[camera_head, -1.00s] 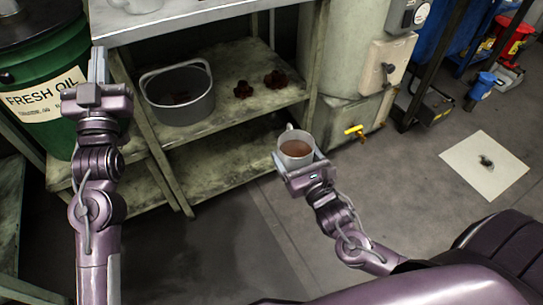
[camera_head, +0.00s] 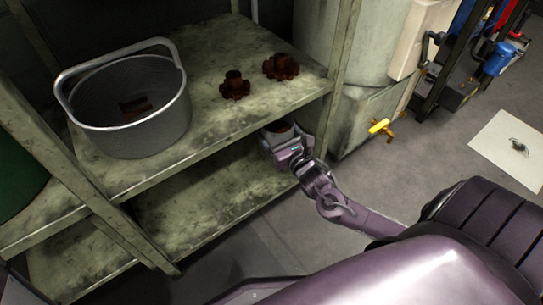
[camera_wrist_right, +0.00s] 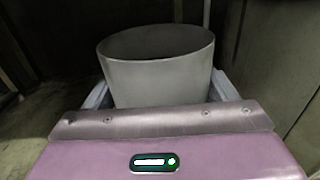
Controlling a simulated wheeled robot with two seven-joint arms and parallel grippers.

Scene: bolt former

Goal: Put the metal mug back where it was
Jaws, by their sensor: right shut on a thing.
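The metal mug (camera_wrist_right: 158,78) stands upright between the two fingers of my right gripper (camera_wrist_right: 160,90) in the right wrist view. In the head view my right gripper (camera_head: 282,138) is shut on the mug (camera_head: 277,132), at the right front edge of the shelf unit, just below the middle shelf's level. Brown contents show inside the mug there. Most of the mug is hidden by the gripper and the shelf edge. My left gripper is out of the head view.
The middle shelf (camera_head: 225,125) holds a grey metal bucket (camera_head: 130,125) and two rusty gear-like parts (camera_head: 235,86) (camera_head: 281,66). The lower shelf (camera_head: 195,205) looks bare. A shelf post (camera_head: 338,75) stands close to the right gripper. A yellow valve handle (camera_head: 381,128) is to the right.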

